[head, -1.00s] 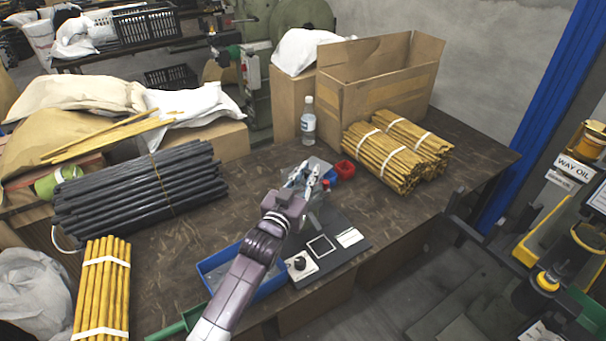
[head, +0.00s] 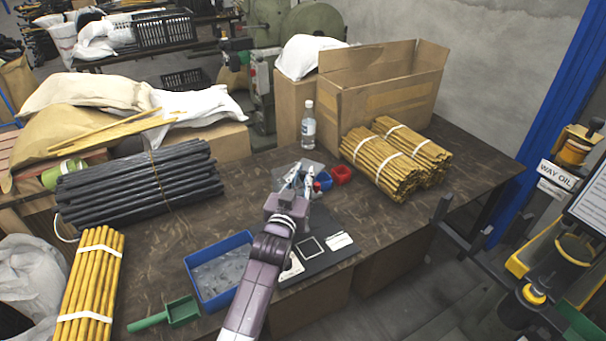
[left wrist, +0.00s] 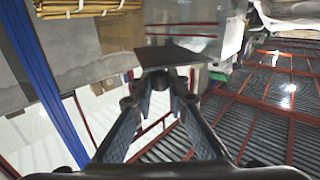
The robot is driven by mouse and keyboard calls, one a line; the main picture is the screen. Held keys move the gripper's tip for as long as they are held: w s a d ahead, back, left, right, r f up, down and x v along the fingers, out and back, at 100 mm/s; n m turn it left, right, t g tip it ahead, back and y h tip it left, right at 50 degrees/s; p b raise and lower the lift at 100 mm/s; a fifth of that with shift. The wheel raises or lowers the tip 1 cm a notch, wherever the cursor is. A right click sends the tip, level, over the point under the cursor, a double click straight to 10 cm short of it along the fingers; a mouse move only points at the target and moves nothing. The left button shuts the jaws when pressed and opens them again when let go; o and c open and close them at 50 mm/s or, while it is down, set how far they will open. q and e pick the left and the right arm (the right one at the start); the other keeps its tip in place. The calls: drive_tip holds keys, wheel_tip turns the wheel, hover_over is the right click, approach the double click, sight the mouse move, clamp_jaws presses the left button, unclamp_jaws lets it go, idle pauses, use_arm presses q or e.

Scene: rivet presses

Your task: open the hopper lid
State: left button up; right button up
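My left gripper (head: 300,183) is over the bench, above the back part of the dark mat, and points away from me. Its two fingers look apart and also show in the left wrist view (left wrist: 160,82). A dark flat piece (left wrist: 178,56) lies just beyond the fingertips there; I cannot tell whether they touch it. In the head view a clear, greyish box or sheet (head: 281,173) shows behind the fingers, partly hidden by them. I cannot make out for certain which thing is the hopper or its lid. My right gripper is not in view.
Near the gripper are a blue cup (head: 323,179), a red cup (head: 342,174) and a bottle (head: 308,126). A blue tray (head: 193,285) and green scoop (head: 182,311) lie left of my arm. Yellow rod bundles (head: 382,168) lie to the right, dark rods (head: 140,185) to the left.

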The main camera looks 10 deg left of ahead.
use_arm(q)
drive_tip(key=o, duration=0.5)
drive_tip(key=shift+s, duration=0.45)
drive_tip(key=s, duration=1.1)
drive_tip(key=shift+a, duration=0.3)
